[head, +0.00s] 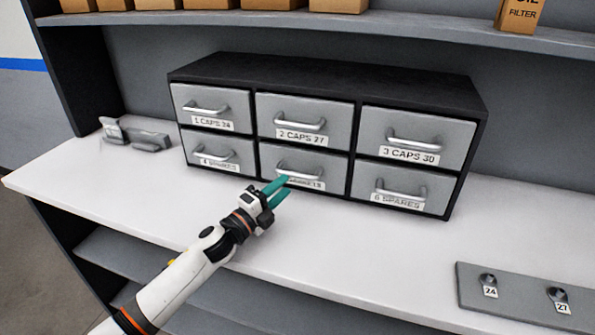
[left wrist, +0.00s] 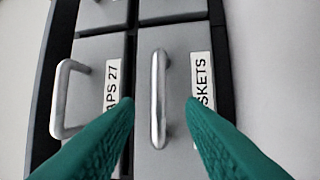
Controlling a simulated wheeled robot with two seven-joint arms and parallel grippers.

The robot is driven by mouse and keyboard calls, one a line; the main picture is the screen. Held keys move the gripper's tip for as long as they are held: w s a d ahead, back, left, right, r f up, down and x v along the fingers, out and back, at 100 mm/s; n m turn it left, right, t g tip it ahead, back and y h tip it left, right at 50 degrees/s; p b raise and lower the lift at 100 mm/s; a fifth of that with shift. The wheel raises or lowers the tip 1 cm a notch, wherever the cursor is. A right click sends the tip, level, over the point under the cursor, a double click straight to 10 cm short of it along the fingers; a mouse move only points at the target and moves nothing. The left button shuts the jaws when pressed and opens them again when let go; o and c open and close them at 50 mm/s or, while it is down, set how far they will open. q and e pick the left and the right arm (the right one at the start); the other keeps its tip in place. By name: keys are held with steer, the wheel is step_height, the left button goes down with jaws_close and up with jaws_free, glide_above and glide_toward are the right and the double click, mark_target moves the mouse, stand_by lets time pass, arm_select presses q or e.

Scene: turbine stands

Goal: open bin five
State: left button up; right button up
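Bin five (head: 304,170) is the bottom middle drawer of a dark cabinet with grey drawer fronts. It looks closed, flush with its neighbours. Its bar handle (left wrist: 158,98) stands between my fingertips in the left wrist view, with clear gaps on both sides. Its label, partly covered, ends in "SKETS" (left wrist: 203,95). My left gripper (head: 279,186) has teal fingers, is open, and is just in front of the bin five handle. In the left wrist view the open fingers (left wrist: 158,104) come in from both lower corners. My right gripper is not in view.
Bin two (head: 303,124) is directly above, with its own protruding handle (left wrist: 68,100). Bins four (head: 217,150) and six (head: 402,187) flank bin five. A grey holder (head: 140,137) stands left on the white worktop. A plate with pegs (head: 525,293) lies front right. The counter before the cabinet is clear.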

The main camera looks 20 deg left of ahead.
mark_target(296, 175)
arm_select(q)
steer(key=p+x, duration=0.1)
steer(key=x, duration=0.5)
steer(key=shift+c, duration=0.6)
jaws_close()
